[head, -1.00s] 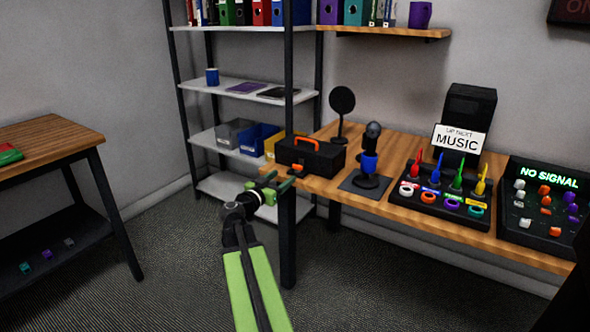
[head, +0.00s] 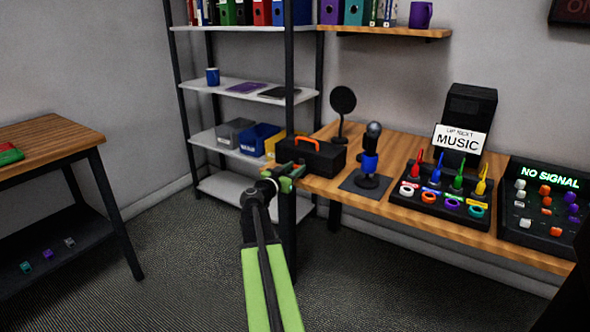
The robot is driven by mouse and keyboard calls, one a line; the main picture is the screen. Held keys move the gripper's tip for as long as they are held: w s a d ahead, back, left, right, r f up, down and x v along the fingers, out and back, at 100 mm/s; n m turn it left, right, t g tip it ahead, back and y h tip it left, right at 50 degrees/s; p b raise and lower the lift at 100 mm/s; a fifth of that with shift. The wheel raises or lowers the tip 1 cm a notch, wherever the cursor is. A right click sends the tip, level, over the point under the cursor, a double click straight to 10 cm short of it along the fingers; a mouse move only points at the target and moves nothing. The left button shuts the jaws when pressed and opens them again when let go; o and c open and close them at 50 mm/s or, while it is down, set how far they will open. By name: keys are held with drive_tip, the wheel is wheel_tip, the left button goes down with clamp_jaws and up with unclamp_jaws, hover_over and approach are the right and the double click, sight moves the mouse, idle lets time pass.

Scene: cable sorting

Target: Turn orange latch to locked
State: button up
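A black case (head: 326,159) with an orange handle (head: 301,141) on its lid sits at the left end of the wooden desk. The orange latch (head: 295,168) shows as a small orange patch low on the case's front. My gripper (head: 291,172), with green fingers, is at the case's front left and overlaps the latch in the picture. The fingers hide part of the latch, so its turn angle is unclear. I cannot tell whether the fingers touch it or how far apart they are.
On the desk (head: 408,215), right of the case, stand a microphone (head: 370,162), a panel of coloured levers (head: 440,205) and a "NO SIGNAL" panel (head: 540,225). A metal shelf (head: 230,138) with bins is behind. A side table (head: 45,140) is at left.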

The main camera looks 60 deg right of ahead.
drive_tip(key=c, duration=0.5)
drive_tip(key=shift+d, duration=0.15)
clamp_jaws()
drive_tip(key=shift+s, duration=0.1)
drive_tip(key=shift+a+t, duration=0.2)
drive_tip(key=shift+t, duration=0.1)
drive_tip(key=shift+s+n+t, duration=0.15)
drive_tip(key=shift+n+t, duration=0.15)
drive_tip(key=shift+n, duration=0.1)
drive_tip(key=n+t, duration=0.2)
drive_tip(key=t, duration=0.1)
drive_tip(key=shift+s+y, duration=0.25)
drive_tip(key=shift+y, duration=0.05)
drive_tip(key=shift+s+d+n+t+y, duration=0.15)
drive_tip(key=shift+n+t+y, duration=0.55)
drive_tip(key=shift+n+t, duration=0.65)
drive_tip(key=shift+s+d+n+t+y, duration=0.15)
drive_tip(key=shift+n+t+y, duration=0.65)
drive_tip(key=shift+t, duration=1.05)
drive_tip(key=shift+n, duration=0.25)
